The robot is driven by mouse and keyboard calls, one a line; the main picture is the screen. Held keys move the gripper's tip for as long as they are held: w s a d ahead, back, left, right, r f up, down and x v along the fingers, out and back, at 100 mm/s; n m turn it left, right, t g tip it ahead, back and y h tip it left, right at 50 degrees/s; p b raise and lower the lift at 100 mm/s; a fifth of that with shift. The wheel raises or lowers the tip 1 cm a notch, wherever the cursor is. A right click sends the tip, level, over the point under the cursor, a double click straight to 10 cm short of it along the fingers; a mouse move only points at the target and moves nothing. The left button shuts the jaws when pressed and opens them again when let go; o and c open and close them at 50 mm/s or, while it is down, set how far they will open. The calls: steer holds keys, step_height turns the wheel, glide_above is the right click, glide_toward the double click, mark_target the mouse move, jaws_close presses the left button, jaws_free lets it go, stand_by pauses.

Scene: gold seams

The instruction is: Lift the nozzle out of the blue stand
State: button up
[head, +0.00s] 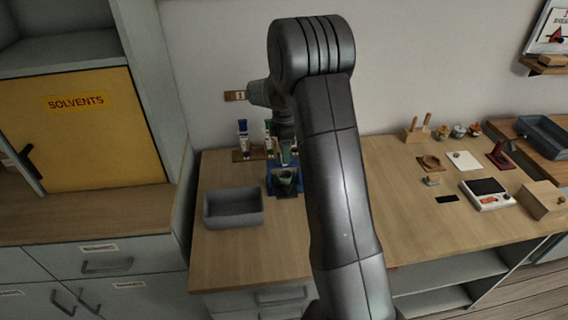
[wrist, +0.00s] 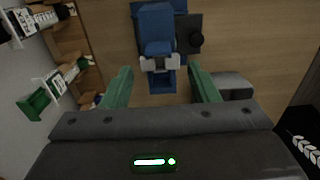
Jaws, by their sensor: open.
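The blue stand (head: 271,184) is on the wooden counter against the wall, left of my arm. In the wrist view the blue stand (wrist: 155,22) is straight ahead, with a dark plate and black knob beside it. A pale grey piece (wrist: 160,63) sits at the stand's near part; it may be the nozzle, but I cannot tell for sure. My gripper (wrist: 161,87) is open, its green fingers spread to either side of the pale piece, with gaps on both sides. In the head view my gripper (head: 287,160) is at the stand, partly hidden by my arm.
A grey bin (head: 233,208) stands left of the blue stand and in front of it. A wooden rack with bottles (head: 243,139) is behind it by the wall. The counter in front is bare. Small tools and a scale (head: 487,194) are on the right.

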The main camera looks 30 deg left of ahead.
steer(key=shift+f+b, duration=1.35)
steer(key=shift+f, duration=1.05)
steer(key=shift+c, duration=0.2)
steer(key=c, duration=0.5)
steer(key=shift+r, duration=0.1)
steer(key=shift+r, duration=0.1)
steer(key=shift+r+p, duration=2.8)
steer(key=shift+r, duration=1.3)
